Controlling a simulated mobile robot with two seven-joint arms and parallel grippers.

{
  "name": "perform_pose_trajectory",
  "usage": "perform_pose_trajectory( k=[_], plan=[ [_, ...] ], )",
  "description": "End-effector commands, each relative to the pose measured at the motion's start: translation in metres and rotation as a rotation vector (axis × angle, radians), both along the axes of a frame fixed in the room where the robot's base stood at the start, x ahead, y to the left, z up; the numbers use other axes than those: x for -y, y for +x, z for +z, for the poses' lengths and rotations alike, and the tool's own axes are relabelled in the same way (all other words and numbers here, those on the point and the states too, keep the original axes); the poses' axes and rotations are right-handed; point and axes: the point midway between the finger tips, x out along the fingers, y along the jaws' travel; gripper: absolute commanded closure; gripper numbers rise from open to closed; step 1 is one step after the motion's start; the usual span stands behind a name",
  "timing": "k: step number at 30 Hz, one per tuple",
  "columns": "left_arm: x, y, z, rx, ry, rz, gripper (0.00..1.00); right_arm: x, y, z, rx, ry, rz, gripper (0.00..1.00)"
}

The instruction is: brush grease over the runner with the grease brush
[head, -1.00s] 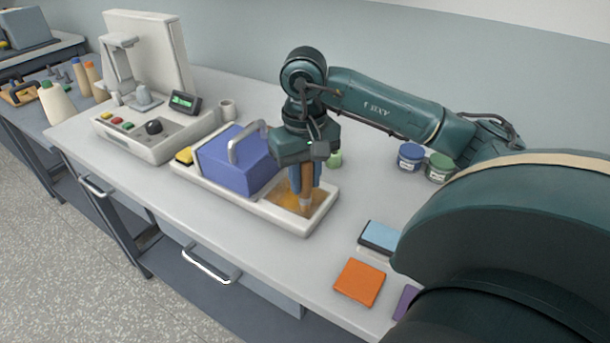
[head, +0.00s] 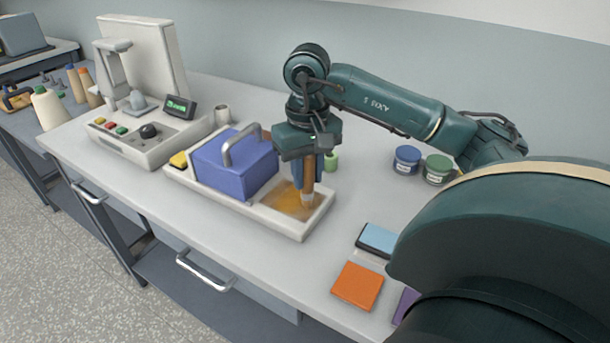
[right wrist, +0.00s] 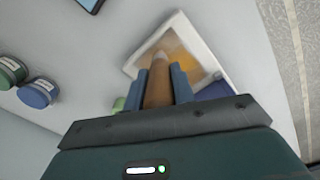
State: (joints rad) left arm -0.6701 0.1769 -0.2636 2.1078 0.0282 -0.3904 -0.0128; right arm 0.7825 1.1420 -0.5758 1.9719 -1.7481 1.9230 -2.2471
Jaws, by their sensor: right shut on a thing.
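My right gripper (head: 305,172) points down over the right end of a white tray (head: 262,216). It is shut on the grease brush (head: 309,180), which has a brown handle and a pale lower end. The brush is upright, its tip at or just above the amber-coloured surface (head: 284,198) in the tray's right part; contact cannot be told. In the right wrist view the brush (right wrist: 157,88) sits between the two blue fingers. A blue block with a grey handle (head: 236,170) sits in the tray's left part. I cannot single out the runner. My left gripper is not in view.
A white machine (head: 152,138) with buttons stands left of the tray. Blue (head: 406,160) and green (head: 438,168) jars stand at the back right. Light blue (head: 378,239) and orange (head: 357,287) pads lie at the front right. The bench between tray and pads is clear.

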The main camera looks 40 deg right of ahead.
Motion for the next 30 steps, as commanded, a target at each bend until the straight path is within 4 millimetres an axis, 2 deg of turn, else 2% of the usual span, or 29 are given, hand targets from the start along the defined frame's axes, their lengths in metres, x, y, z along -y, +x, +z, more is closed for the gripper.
perform_pose_trajectory(
  k=[6, 22, 30],
  plan=[
    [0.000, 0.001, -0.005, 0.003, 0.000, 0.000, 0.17, 0.013, 0.004, -0.001, 0.001, 0.000, -0.003, 0.97],
    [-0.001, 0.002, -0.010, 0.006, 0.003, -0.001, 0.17, 0.031, 0.009, -0.002, 0.001, 0.000, -0.003, 0.97],
    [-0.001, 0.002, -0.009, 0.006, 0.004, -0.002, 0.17, 0.025, 0.007, -0.001, 0.001, 0.000, 0.002, 0.97]
  ],
)
